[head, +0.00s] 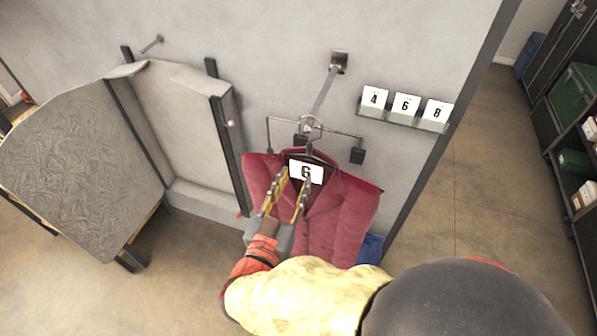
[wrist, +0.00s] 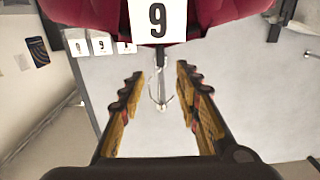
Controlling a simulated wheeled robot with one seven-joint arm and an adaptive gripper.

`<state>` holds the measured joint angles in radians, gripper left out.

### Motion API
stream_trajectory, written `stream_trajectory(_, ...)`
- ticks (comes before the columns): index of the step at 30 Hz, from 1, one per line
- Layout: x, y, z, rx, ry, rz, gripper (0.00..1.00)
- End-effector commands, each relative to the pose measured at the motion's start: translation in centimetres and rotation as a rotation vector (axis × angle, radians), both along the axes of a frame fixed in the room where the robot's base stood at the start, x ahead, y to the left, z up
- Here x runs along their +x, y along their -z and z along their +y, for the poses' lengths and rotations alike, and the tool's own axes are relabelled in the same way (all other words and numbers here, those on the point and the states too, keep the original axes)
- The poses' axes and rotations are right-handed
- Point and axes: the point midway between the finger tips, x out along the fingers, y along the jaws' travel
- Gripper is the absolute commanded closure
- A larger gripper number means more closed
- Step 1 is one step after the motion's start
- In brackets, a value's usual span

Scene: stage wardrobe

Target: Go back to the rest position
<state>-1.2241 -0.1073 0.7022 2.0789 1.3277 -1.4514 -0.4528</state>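A dark red garment (head: 340,215) hangs on a hanger (head: 312,125) from a metal arm (head: 325,88) on the grey wall. A white card marked 6 (head: 306,172) is at its neck. My gripper (head: 294,180) is in front of the garment, just below the card in the head view, and covers part of it. In the wrist view my gripper (wrist: 159,74) is open, with nothing held between its fingers. That view is upside down: the card (wrist: 157,20) reads like a 9, and the garment (wrist: 90,12) is at the top edge.
A small wall rack (head: 402,118) holds cards 4, 6 and 8 to the right. A folding panel with a patterned board (head: 75,165) stands at left. Dark shelving (head: 550,120) with boxes is at far right. Open floor (head: 470,200) lies between wall and shelving.

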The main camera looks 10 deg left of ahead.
Motion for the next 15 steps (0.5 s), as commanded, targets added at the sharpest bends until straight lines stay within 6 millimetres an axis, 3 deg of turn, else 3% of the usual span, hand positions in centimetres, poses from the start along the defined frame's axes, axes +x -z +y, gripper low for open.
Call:
stream_trajectory(10,-0.5,0.1,0.0,0.009,-0.001,0.001,0.67)
stream_trajectory(13,-0.5,1.5,0.8,0.035,-0.030,0.053,0.67)
stream_trajectory(15,-0.7,3.3,2.4,0.059,-0.087,0.122,0.67)
